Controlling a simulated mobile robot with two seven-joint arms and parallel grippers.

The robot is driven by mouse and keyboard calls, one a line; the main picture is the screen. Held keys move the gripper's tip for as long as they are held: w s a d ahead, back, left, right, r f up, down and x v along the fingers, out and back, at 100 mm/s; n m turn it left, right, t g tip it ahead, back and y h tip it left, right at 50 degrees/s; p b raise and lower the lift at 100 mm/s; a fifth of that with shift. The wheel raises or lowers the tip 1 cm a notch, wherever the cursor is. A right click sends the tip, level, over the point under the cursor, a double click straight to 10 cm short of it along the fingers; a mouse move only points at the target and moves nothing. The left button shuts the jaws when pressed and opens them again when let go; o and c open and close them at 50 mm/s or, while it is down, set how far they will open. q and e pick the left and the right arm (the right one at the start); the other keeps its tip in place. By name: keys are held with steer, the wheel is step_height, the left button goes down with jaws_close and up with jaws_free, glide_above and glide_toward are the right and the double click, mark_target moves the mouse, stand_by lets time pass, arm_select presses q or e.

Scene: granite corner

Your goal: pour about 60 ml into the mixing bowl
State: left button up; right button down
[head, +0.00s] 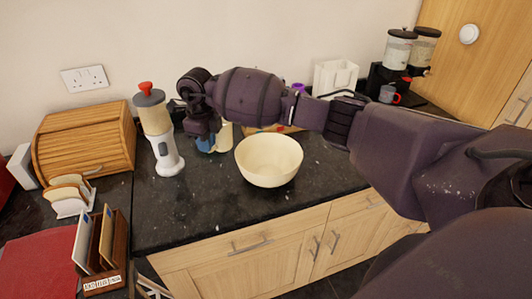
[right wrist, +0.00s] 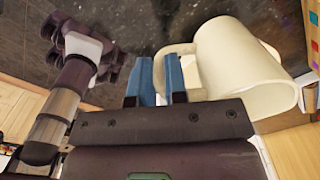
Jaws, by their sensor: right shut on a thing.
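The cream mixing bowl (head: 268,160) stands upright on the dark granite counter. Its inside looks pale, and I cannot make out any contents. My right gripper (head: 205,140) is left of the bowl, with its arm reaching across behind and above it. In the right wrist view its blue fingers (right wrist: 160,82) are shut on the handle of a cream jug (right wrist: 240,65). The jug (head: 226,137) is mostly hidden behind the gripper in the head view, just left of the bowl. Its contents and exact tilt cannot be seen. My left gripper is not in view.
A dispenser with a red knob (head: 153,125) stands left of my right gripper. A wooden bread bin (head: 85,140), a toast rack (head: 68,198) and a letter rack (head: 110,250) are further left. Counter in front of the bowl is clear.

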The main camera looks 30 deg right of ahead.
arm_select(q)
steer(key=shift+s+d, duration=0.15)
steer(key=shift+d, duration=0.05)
arm_select(e)
steer(key=shift+s+d, duration=0.15)
steer(key=shift+d, duration=0.05)
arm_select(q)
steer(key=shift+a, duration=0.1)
arm_select(e)
steer(key=s+d+r+t+y, duration=0.1)
steer(key=s+d+t+y, duration=0.2)
steer(key=d+t+y, duration=0.2)
steer(key=d+y, duration=0.1)
steer(key=y, duration=0.2)
steer(key=shift+s+r, duration=0.25)
steer(key=shift+s, duration=0.15)
stand_by(0.5)
steer(key=shift+r, duration=0.1)
arm_select(q)
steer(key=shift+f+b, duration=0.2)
steer(key=shift+b, duration=0.1)
arm_select(e)
steer(key=shift+s+d+r+t+y, duration=0.15)
steer(key=shift+t+y, duration=0.25)
steer(key=shift+y, duration=0.2)
arm_select(q)
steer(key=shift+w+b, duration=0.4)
steer(key=shift+b, duration=0.05)
arm_select(e)
steer(key=shift+y, duration=0.3)
